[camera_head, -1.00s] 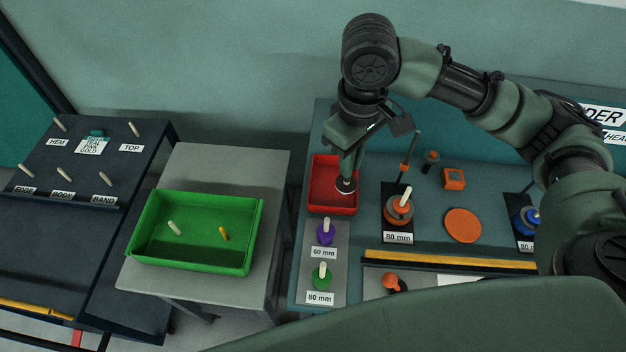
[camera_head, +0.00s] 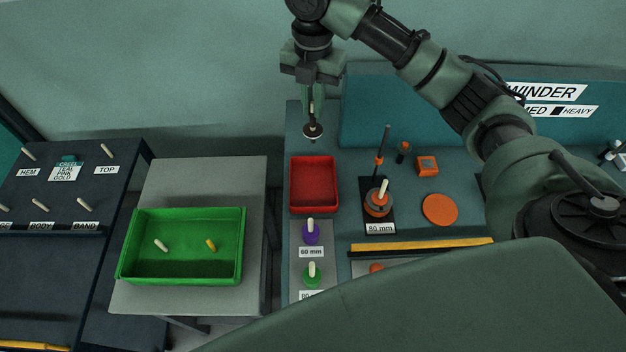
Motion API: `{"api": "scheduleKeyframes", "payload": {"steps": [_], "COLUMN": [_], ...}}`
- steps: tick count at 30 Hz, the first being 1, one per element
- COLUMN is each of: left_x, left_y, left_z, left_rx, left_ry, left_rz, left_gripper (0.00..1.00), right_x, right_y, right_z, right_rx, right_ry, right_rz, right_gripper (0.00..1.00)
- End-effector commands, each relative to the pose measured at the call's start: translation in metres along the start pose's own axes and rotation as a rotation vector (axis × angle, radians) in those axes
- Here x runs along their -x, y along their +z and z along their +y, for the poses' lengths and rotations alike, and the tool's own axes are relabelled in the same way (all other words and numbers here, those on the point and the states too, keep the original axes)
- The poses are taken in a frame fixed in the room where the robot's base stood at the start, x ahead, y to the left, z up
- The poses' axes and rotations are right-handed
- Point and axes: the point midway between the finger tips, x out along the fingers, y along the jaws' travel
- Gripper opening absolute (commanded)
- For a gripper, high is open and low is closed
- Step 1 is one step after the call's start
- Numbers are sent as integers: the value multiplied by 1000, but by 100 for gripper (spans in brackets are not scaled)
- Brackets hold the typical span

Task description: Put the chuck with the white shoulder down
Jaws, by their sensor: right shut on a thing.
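My right gripper (camera_head: 312,108) is shut on a small dark chuck with a whitish shoulder (camera_head: 313,130). It holds the chuck upright, pointing down, in the picture just above the back edge of the red tray (camera_head: 313,211). The chuck appears clear of the tray, and the tray looks empty. The fingers hide the chuck's upper part. My left gripper is not in view.
A purple chuck (camera_head: 311,235) and a green chuck (camera_head: 312,277) stand on labelled pads in front of the red tray. An orange chuck (camera_head: 377,206) stands on a black 80 mm pad. The green tray (camera_head: 180,274) with two pegs is at left.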

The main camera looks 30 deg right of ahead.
Motion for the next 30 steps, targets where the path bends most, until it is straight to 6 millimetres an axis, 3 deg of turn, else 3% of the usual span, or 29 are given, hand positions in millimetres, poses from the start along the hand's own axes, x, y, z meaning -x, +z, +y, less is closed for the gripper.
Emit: {"api": "scheduleKeyframes", "payload": {"steps": [5, 15, 30], "left_x": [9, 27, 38], "left_y": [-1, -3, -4], "left_z": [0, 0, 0], "left_rx": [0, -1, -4], "left_ry": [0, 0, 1], "left_rz": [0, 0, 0], "left_gripper": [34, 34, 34], "right_x": [-34, -123, -188], "right_y": [-1, -2, -1], "right_z": [-2, -1, -1], "right_rx": [10, 9, 8], "right_ry": [-7, -5, -3], "right_rz": [6, 5, 3], "right_gripper": [0, 0, 0]}}
